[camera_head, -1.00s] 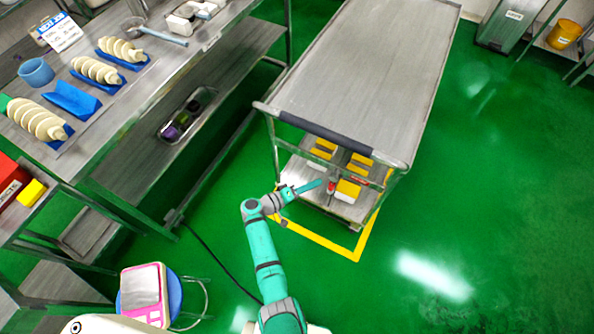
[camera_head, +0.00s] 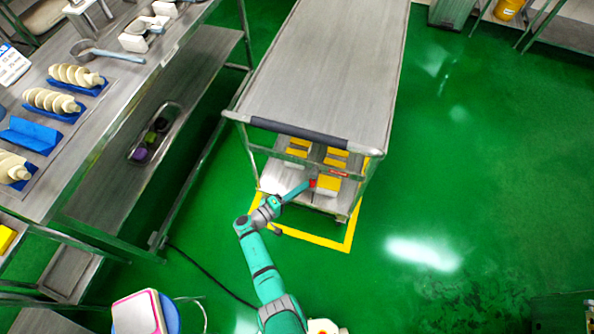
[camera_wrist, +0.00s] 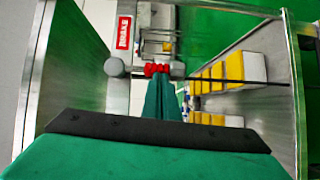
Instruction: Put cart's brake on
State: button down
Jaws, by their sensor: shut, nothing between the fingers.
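The steel cart (camera_head: 330,70) stands on the green floor, with a dark handle grip along its near edge. A red label (camera_wrist: 124,32), its lettering seemingly reading BRAKE, shows beside a grey mechanism in the wrist view. A red ribbed knob (camera_wrist: 157,69) sits at that mechanism; it is a small red spot (camera_head: 312,183) in the head view. My gripper (camera_head: 306,186) is shut and empty, its teal fingers pointing at the knob. In the wrist view the fingertips (camera_wrist: 164,80) are right at the knob and overlap it; whether they touch, I cannot tell.
White and yellow boxes (camera_head: 328,183) sit on the cart's lower shelf. A yellow floor line (camera_head: 325,243) runs around the cart's near end. A steel worktable (camera_head: 110,100) stands at left and a scale (camera_head: 140,312) at lower left. The floor at right is clear.

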dwell(0.3)
jog(key=w+a+v, duration=0.1)
jog(key=w+v, duration=0.1)
jog(key=v, duration=1.1)
jog(key=shift+a+f, duration=0.25)
jog(key=shift+f, duration=0.15)
jog(key=shift+w, duration=0.15)
